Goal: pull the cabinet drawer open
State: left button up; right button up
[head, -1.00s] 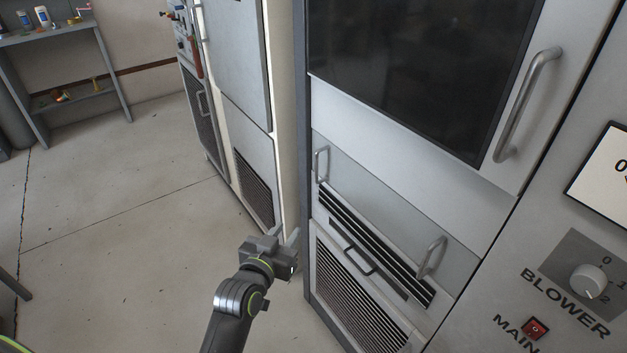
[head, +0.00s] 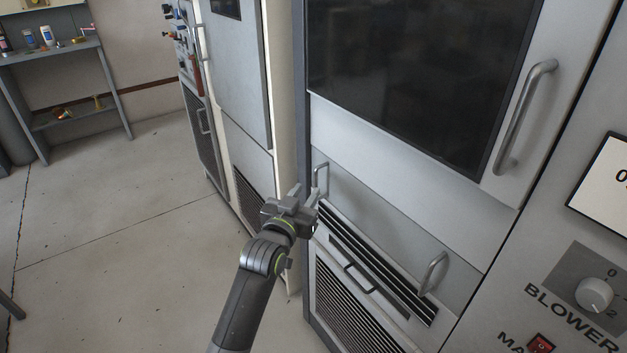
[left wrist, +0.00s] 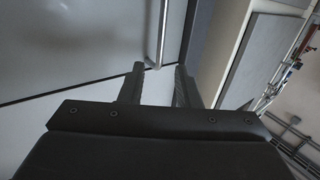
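The cabinet drawer (head: 375,215) has a plain grey front below the dark glass panel, with one upright metal handle (head: 321,178) at its left and another (head: 433,272) at its right. The drawer front looks flush with the cabinet. My left gripper (head: 307,193) is at the left handle, its fingers pointing toward it. In the left wrist view the two fingers (left wrist: 158,82) are apart, and the handle (left wrist: 161,40) shows just beyond their tips, near the gap. I cannot tell whether they touch it. My right gripper is not in view.
A vented panel with a dark handle (head: 362,277) lies below the drawer. A large door handle (head: 526,117) and a blower knob (head: 594,294) are at the right. Another cabinet (head: 237,75) stands to the left. A shelf table (head: 50,50) is at the back left; the floor between is clear.

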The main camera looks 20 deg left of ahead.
aim_at(315, 178)
pick_arm(q)
jog(key=shift+w+d, duration=0.2)
jog(key=shift+w, duration=2.75)
grip_shut()
